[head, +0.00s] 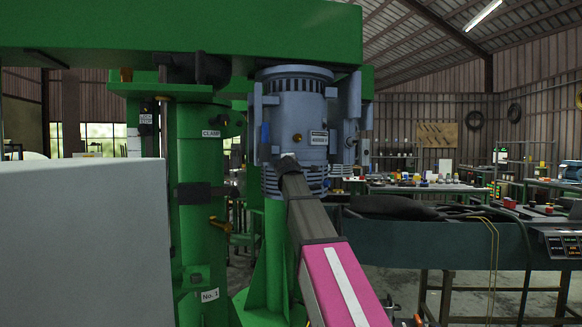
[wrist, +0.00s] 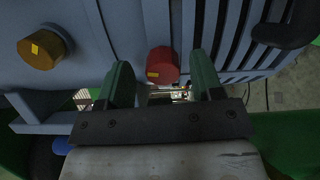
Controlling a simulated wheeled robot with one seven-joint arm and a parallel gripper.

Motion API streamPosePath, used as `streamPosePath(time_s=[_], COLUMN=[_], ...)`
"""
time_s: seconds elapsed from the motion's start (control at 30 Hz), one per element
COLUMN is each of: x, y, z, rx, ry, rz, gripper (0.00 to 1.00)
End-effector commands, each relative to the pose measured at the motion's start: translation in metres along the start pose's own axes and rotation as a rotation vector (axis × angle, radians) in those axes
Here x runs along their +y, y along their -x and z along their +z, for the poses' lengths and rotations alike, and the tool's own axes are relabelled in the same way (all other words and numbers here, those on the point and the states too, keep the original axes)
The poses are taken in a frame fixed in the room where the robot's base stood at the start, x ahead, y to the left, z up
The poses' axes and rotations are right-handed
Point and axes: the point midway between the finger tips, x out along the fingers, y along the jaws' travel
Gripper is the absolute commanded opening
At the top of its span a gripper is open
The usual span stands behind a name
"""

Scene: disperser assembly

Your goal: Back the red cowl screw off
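The red cowl screw (wrist: 162,66) is a short red knob with a yellow mark, set in the blue-grey motor cowl in the wrist view. My gripper (wrist: 160,75) has its two green fingers apart, one on each side of the screw in the picture. I cannot tell whether a finger touches it. In the head view the cowl (head: 292,105) hangs under the green beam. My arm reaches up to its lower part and hides the red screw there.
A brass-coloured knob (wrist: 42,50) with a yellow mark sits left of the red screw. Vent slots (wrist: 235,35) and a dark handle-like part (wrist: 284,22) lie to the right. A green column (head: 203,150) stands left of the cowl, and a dark bench (head: 425,243) stands to the right.

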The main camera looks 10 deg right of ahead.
Motion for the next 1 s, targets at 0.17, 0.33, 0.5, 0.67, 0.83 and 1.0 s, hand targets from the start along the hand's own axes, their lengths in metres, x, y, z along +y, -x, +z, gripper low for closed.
streamPosePath(time_s=[0.17,0.33,0.5,0.67,0.83,1.0], x=[-0.001,-0.002,-0.002,-0.003,-0.002,-0.002], y=[0.000,0.003,0.016,0.041,0.074,0.101], z=[0.001,0.001,0.001,0.001,0.001,0.000], rx=[-0.002,-0.002,-0.002,-0.001,-0.001,0.000], ry=[0.000,0.000,0.000,0.000,-0.001,0.000], rz=[-0.003,-0.004,-0.003,-0.003,-0.001,-0.002], gripper=[0.60,0.60,0.60,0.60,0.60,0.60])
